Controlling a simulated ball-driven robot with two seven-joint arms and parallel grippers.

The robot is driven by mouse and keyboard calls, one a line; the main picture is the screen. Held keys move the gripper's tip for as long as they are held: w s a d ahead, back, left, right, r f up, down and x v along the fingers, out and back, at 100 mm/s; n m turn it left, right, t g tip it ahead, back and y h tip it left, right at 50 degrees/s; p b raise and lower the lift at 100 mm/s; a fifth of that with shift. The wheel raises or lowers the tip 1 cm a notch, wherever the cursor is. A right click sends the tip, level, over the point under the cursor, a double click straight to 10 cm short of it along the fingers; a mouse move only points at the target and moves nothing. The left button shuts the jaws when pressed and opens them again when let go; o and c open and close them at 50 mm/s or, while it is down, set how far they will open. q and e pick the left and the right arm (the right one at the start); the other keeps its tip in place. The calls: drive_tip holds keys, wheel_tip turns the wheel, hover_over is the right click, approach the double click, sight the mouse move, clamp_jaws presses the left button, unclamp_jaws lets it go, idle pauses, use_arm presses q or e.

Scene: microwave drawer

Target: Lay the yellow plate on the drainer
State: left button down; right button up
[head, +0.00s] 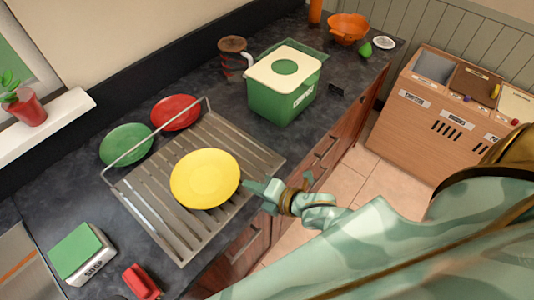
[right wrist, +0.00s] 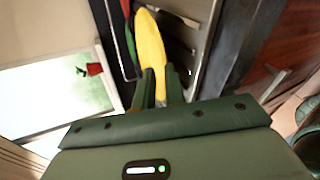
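The yellow plate (head: 205,178) is over the slats of the metal drainer (head: 258,160) in the head view, with its face up. My right gripper (head: 252,187) is at the plate's right edge. In the right wrist view the yellow plate (right wrist: 149,48) shows nearly edge-on, its rim between the two fingers of my right gripper (right wrist: 160,78), which look closed on it. The drainer (right wrist: 203,38) is beside the plate there. I cannot tell whether the plate's underside touches the slats. My left gripper is out of view.
A green plate (head: 126,144) and a red plate (head: 175,112) stand at the drainer's back rail. A green bin (head: 283,98) is behind to the right. A soap box (head: 82,253) and a red object (head: 141,281) lie at front left.

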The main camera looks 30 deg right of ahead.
drive_tip(key=v, duration=0.5)
drive_tip(key=shift+s+d+r, duration=0.15)
drive_tip(key=shift+s+d, duration=0.05)
drive_tip(key=shift+s, duration=0.1)
drive_tip(key=s+d+f+m+g+h, duration=0.2)
drive_tip(key=s+d+f+m, duration=0.15)
drive_tip(key=f, duration=0.55)
drive_tip(key=s+d+f+m+g+h, duration=0.1)
drive_tip(key=s+d+f+m+g, duration=0.15)
drive_tip(key=f+m, duration=0.4)
drive_tip(key=s+d+f+m+g+h, duration=0.1)
drive_tip(key=s+d+f+m+h, duration=0.2)
drive_tip(key=f, duration=0.7)
drive_tip(key=s+a+f+m+g, duration=0.1)
drive_tip(key=s+f+m, duration=0.3)
drive_tip(key=s, duration=0.5)
drive_tip(key=s+a+f+m+g, duration=0.1)
drive_tip(key=s+f+m+g, duration=0.3)
drive_tip(key=s, duration=0.6)
wheel_tip(320, 180, down, 2)
drive_tip(key=shift+a+f+m, duration=0.1)
drive_tip(key=shift+a+m, duration=0.15)
drive_tip(key=shift+m, duration=0.05)
